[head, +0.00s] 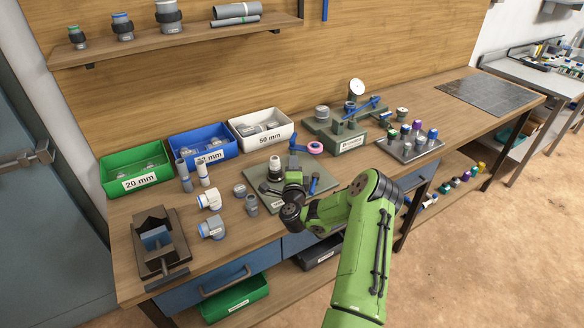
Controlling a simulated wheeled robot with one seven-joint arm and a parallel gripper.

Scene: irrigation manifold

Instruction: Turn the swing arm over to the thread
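A grey-green fixture plate (258,193) lies on the bench in the head view. A pale, dark-banded fitting (275,166) stands upright on it; its thread is too small to make out. At the plate's back right is a blue post with what looks like the swing arm (299,148), with a pink ring-shaped roll (315,147) at its right end, apart from the fitting. My gripper (293,177) is over the plate, just right of the fitting and in front of the swing arm. Its fingers are small and dark, and their opening cannot be made out. My wrist hides part of the plate.
Green (139,184), blue (190,156) and white (247,135) bins stand behind left. Loose fittings (209,199) and a dark vise (155,262) are at left. A gauge stand (335,137) and a fittings tray (401,152) are at right. The bench front at far right is clear.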

